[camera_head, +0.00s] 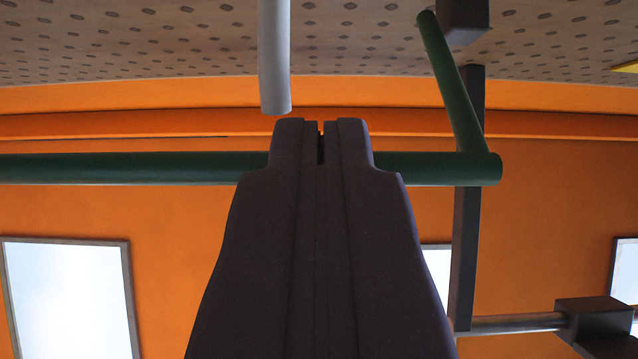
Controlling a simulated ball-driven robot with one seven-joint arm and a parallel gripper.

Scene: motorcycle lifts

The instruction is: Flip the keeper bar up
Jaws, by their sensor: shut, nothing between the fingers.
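A dark green bar (130,168), which I take to be the keeper bar, runs level across the picture from the left edge. At its right end it joins a shorter green arm (452,85) that slants up to a dark block (463,20). My gripper (320,135) is shut and empty in the middle of the view. Its dark fingers cross in front of the green bar and hide part of it. Their tips reach just above the bar in the picture. I cannot tell whether they touch it.
A pale grey rod (274,60) hangs from the top edge, ending just above my fingertips. A dark upright post (466,240) stands right of my gripper. A grey rod (515,323) meets a dark block (595,325) at lower right. An orange wall (190,240) with bright panels fills the background.

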